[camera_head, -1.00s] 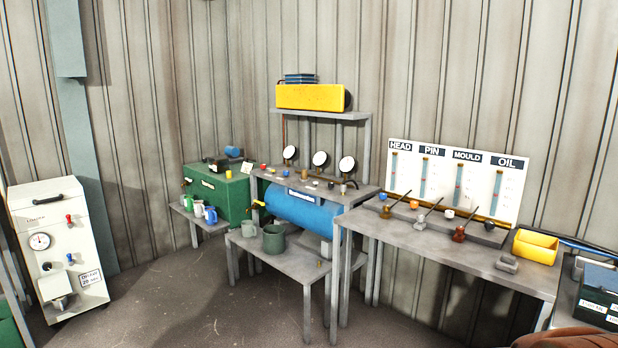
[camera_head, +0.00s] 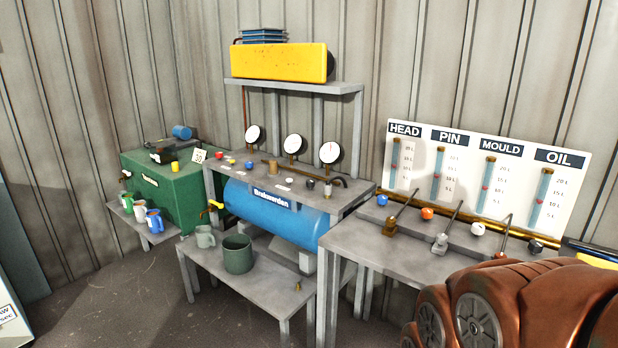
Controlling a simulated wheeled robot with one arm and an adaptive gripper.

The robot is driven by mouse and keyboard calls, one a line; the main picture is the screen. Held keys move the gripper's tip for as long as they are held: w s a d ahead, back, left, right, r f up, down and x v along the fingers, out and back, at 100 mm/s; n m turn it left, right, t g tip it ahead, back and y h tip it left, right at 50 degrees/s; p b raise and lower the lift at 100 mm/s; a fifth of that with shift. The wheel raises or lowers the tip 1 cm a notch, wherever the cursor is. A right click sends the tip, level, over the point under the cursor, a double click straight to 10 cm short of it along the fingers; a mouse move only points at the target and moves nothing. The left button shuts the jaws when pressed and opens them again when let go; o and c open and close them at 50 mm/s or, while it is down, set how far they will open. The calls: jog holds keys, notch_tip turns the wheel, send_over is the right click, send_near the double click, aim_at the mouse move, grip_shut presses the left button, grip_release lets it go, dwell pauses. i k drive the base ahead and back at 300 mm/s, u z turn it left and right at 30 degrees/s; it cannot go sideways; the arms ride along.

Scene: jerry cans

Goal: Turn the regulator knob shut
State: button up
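The grey bench over the blue tank (camera_head: 275,212) carries three round white gauges: left (camera_head: 254,135), middle (camera_head: 293,144) and right (camera_head: 330,152). My brown arm fills the lower right. My gripper is not visible.
A low grey table (camera_head: 262,289) with a green pot (camera_head: 237,254) and a mug (camera_head: 205,237) stands in front of the tank. At right, a bench (camera_head: 400,258) holds several levers below a gauge board (camera_head: 472,180). A green chest (camera_head: 180,200) stands left. Floor is clear in front.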

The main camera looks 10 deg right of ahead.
aim_at(310, 183)
jog(key=z, duration=0.25)
jog(key=i, duration=1.4)
jog(key=u, duration=0.7)
jog(key=i, duration=0.8)
jog(key=u, duration=0.4)
